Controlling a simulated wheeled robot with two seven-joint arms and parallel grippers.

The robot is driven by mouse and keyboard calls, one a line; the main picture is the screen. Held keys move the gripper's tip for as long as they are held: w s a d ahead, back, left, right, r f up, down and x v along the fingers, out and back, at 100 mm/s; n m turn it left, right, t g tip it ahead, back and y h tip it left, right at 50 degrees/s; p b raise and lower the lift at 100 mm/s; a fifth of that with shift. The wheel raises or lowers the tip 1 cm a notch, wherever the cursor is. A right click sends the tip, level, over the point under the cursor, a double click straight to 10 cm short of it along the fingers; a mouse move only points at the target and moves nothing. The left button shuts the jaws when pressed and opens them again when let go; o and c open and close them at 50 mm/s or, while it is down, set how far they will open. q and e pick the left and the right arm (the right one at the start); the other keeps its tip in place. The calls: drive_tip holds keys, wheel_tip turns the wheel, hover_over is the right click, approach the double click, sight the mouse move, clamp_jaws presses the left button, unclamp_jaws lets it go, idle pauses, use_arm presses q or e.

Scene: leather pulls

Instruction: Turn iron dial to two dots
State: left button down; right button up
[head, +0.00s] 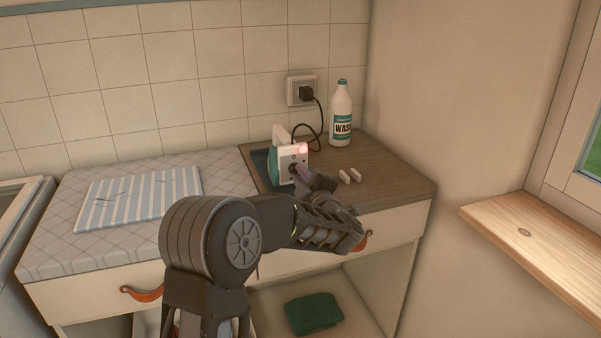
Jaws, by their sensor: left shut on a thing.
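The iron (287,153) stands upright on its heel at the back of the counter, its white end face toward me and its teal side to the left. A pinkish light glows at the top right of that face. The dark dial (293,168) is low on the face, partly covered by my gripper. The dot marks and the dial's setting are too small to read. My right gripper is not in view.
A plug sits in the wall socket (302,91), its black cord hanging behind the iron. A wash bottle (341,113) and two small pale blocks (350,177) stand to the right. A striped cloth (138,196) lies on the quilted pad (56,232) at left.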

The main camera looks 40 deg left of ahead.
use_arm(q)
drive_tip(key=shift+f, duration=0.1)
idle(0.3)
drive_tip(key=c, duration=1.5)
unclamp_jaws()
drive_tip(key=shift+o, duration=0.2)
drive_tip(key=shift+d, duration=0.15)
drive_tip(key=v, duration=0.7)
drive_tip(key=shift+s+d, duration=0.2)
drive_tip(key=shift+d, duration=0.05)
